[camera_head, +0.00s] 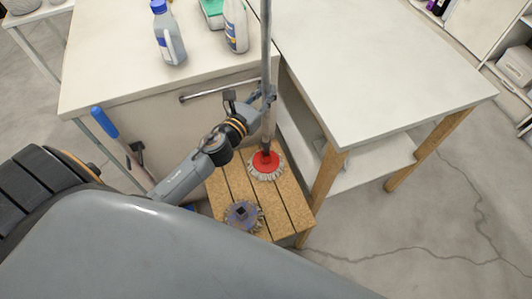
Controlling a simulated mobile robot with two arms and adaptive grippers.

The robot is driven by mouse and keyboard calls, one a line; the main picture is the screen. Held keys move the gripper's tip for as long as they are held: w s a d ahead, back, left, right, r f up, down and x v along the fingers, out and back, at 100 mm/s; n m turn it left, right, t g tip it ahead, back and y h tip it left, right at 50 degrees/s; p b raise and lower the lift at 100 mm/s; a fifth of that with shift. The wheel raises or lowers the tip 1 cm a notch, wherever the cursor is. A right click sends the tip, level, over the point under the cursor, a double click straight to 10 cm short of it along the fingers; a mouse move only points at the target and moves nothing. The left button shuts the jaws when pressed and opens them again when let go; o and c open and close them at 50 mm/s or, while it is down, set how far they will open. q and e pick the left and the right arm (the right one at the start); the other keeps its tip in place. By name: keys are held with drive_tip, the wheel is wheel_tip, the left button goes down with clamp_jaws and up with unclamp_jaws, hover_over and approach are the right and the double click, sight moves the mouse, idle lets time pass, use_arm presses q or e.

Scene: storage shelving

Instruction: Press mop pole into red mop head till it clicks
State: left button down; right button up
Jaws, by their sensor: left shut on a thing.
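The grey mop pole (266,38) stands nearly upright and runs out of the top of the picture. My left gripper (266,94) is shut on it partway up. The red mop head (266,166) with pale bristles sits on a slatted wooden stand (232,178). The pole's lower end meets the middle of the red mop head. I cannot tell whether it is seated in the socket or only touching it. My right gripper is not in view.
A grey mop head (243,215) lies on the stand's near side. A white table (375,65) stands right. Floor at lower right is clear.

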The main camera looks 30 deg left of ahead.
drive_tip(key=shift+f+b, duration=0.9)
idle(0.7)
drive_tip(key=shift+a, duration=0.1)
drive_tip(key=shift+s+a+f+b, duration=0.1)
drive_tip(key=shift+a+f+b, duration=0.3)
drive_tip(key=shift+b, duration=0.05)
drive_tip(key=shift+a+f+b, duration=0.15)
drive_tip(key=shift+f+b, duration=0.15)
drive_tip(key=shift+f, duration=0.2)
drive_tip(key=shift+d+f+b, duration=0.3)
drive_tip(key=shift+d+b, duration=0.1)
drive_tip(key=shift+b, duration=0.05)
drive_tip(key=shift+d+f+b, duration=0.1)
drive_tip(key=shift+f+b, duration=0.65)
idle(2.7)
